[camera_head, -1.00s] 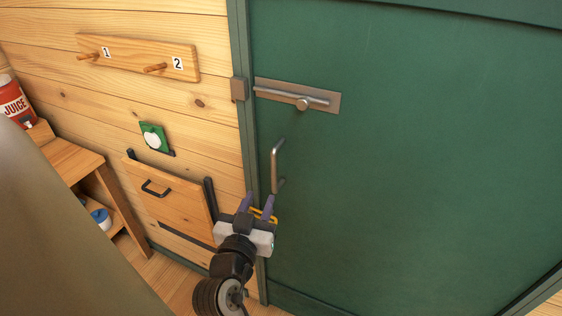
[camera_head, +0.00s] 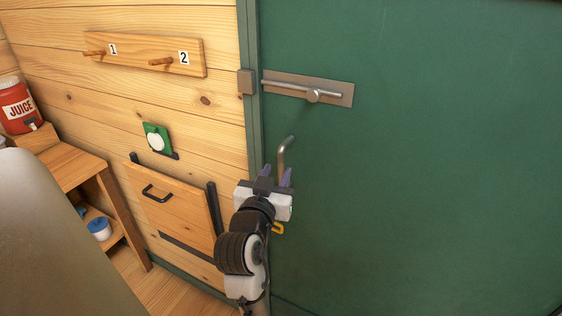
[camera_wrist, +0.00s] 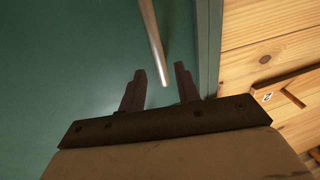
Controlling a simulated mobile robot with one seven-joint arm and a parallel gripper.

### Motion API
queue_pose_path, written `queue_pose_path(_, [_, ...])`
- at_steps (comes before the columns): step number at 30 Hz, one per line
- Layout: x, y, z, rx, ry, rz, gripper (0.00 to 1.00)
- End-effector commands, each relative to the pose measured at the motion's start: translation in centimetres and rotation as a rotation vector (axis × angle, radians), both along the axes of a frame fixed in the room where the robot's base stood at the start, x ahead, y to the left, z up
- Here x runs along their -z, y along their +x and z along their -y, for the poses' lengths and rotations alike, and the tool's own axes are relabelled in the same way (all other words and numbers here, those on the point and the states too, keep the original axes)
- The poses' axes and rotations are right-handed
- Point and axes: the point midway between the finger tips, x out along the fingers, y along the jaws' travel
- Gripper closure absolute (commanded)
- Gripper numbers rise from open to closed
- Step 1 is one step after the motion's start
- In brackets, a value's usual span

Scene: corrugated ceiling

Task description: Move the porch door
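The porch door (camera_head: 430,200) is a large green panel, and it looks closed against its green frame (camera_head: 250,130). A metal upright handle (camera_head: 283,155) is near its left edge; my gripper hides its lower part in the head view. My gripper (camera_head: 274,174) is at the handle with its purple fingers apart. In the wrist view the handle (camera_wrist: 153,42) reaches down between the two open fingertips (camera_wrist: 161,72), closer to the right one. I cannot tell whether it touches either finger. A metal slide bolt (camera_head: 300,90) sits above the handle.
A small catch block (camera_head: 246,82) is on the frame beside the bolt. Left are a peg board (camera_head: 140,52), a green switch (camera_head: 157,139), a wooden flap (camera_head: 165,195) with a black handle, and a shelf (camera_head: 75,165) with a red juice jug (camera_head: 18,108).

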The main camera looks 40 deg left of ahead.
Motion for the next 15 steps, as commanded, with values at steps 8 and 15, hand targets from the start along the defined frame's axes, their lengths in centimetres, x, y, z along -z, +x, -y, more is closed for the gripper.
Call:
queue_pose_path(8, [-0.2,3.7,-1.8,-0.001,0.0,0.0,0.68])
queue_pose_path(15, [0.0,4.4,-2.1,-0.001,0.001,0.0,0.68])
